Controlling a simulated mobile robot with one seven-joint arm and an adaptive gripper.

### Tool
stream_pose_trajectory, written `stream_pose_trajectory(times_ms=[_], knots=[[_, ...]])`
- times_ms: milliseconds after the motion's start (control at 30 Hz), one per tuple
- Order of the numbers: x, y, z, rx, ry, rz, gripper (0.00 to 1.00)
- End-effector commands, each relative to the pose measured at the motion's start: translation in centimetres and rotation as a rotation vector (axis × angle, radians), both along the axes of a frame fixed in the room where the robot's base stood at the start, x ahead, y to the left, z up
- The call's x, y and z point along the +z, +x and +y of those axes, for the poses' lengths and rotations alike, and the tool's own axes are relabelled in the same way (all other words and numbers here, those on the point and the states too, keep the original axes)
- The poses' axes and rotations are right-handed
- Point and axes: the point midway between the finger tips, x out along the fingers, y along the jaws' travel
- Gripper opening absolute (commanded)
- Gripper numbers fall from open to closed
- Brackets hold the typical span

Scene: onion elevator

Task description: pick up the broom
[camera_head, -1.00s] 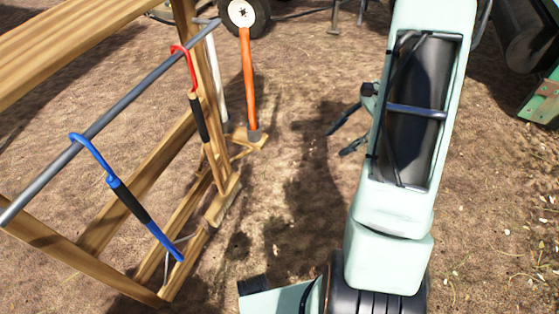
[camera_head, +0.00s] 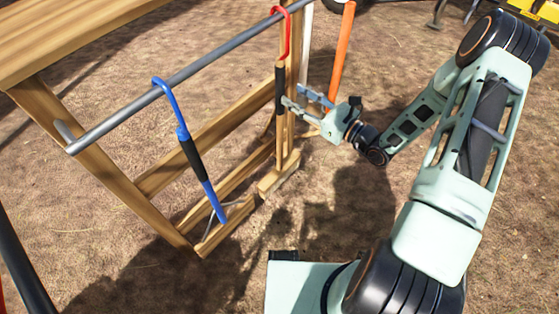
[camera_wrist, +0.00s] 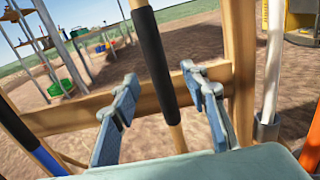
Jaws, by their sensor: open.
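A long tool with a red hook top and black grip (camera_head: 280,84) hangs from a grey bar on a wooden rack. No broom head shows clearly, so I cannot tell if this is the broom. My gripper (camera_head: 296,97) is at the near right side of this tool, around its grip height. In the wrist view the black grip (camera_wrist: 150,45) and the wooden shaft below it stand between my two spread fingers (camera_wrist: 160,78). The fingers are open and hold nothing. A blue-hooked tool (camera_head: 192,158) hangs nearer on the same bar.
The wooden rack (camera_head: 160,215) has a grey bar (camera_head: 180,80) and low cross beams. A white pole (camera_wrist: 272,75) and an orange pole (camera_head: 341,50) stand just beyond the red-hooked tool. The dirt ground in front of the rack is open.

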Motion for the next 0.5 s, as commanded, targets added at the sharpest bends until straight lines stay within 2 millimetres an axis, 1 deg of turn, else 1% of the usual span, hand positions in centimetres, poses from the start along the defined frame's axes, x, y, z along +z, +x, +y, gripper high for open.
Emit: stream_pose_trajectory(times_ms=[33,233,400,500], knots=[[-0.1,0.3,0.5,0.002,-0.001,-0.002,0.41],[0.1,1.2,1.8,0.003,0.000,-0.002,0.41],[0.3,2.5,4.1,0.004,-0.002,-0.003,0.41],[0.3,3.3,4.9,0.003,-0.001,-0.002,0.41]])
